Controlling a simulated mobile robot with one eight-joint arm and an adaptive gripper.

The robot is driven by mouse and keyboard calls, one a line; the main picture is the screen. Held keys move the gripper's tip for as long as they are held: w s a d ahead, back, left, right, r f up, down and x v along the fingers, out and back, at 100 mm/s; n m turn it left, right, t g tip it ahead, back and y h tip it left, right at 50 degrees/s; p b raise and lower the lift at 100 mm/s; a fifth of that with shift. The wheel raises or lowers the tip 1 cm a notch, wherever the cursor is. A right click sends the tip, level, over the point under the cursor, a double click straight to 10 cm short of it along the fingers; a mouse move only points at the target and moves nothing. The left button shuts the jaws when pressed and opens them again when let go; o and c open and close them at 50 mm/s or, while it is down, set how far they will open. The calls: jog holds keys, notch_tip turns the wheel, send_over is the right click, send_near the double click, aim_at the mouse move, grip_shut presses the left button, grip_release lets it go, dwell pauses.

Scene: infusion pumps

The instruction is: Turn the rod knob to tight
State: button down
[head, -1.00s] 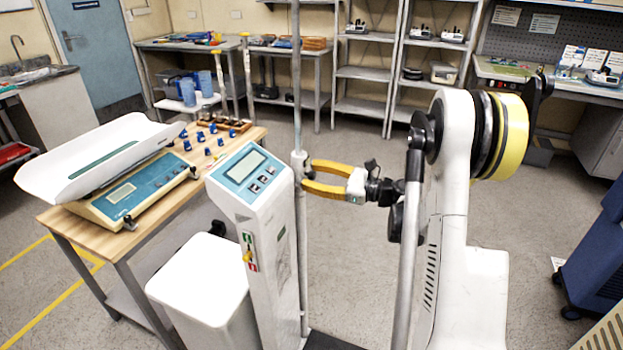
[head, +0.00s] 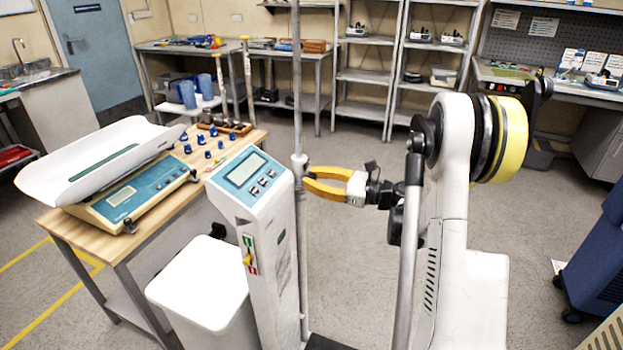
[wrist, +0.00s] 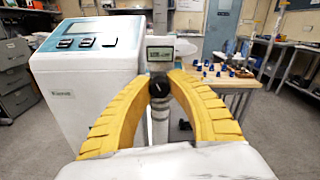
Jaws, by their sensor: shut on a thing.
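The rod (head: 297,80) is a thin grey vertical pole that rises behind the white scale column (head: 268,230). Its clamp shows at mid height, at the tips of my gripper. The rod knob (wrist: 159,89) is small and black with a light mark on its face, in the middle of the wrist view. My gripper (head: 309,182) has yellow fingers and reaches in from the right. In the wrist view its fingertips (wrist: 159,76) curve in and close on the knob from both sides. The sides of the knob are partly hidden by the fingers.
A small display (wrist: 160,54) stands just behind the knob. The column's blue-topped panel (head: 250,177) is close to the left of my gripper. A wooden table (head: 155,230) with a baby scale (head: 125,195) and several blue pieces stands further left. Open floor lies behind the rod.

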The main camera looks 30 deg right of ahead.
jog(key=shift+m, duration=2.3)
jog(key=c, duration=1.2)
grip_release()
jog(key=v, duration=1.2)
jog(key=shift+d, duration=0.1)
